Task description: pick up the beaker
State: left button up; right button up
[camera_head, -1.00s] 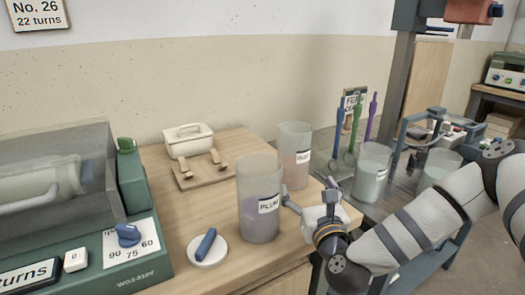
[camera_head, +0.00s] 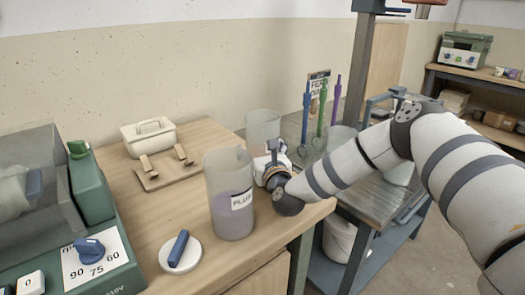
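A tall translucent beaker (camera_head: 229,205) with purple contents and a label starting "PLU" stands near the front edge of the wooden table. A second translucent beaker (camera_head: 262,127) stands behind it to the right; its lower part is hidden by my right gripper and the front beaker. My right gripper (camera_head: 274,150) is low over the table, just right of the labelled beaker and in front of the rear one. Its fingers are small and partly hidden, so I cannot tell their opening or any contact. My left gripper is out of view.
A white lidded box (camera_head: 148,137) is at the back of the table. A white dish (camera_head: 180,255) with a blue stick is at front left, beside a green machine (camera_head: 95,185). Blue, green and purple tools (camera_head: 322,110) and another translucent beaker (camera_head: 342,137) stand at right.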

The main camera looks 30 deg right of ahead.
aim_at(259, 112)
jog(key=c, duration=1.5)
jog(key=shift+r, duration=0.1)
jog(key=shift+r, duration=0.1)
jog(key=shift+r+p, duration=0.55)
jog(key=shift+r, duration=4.4)
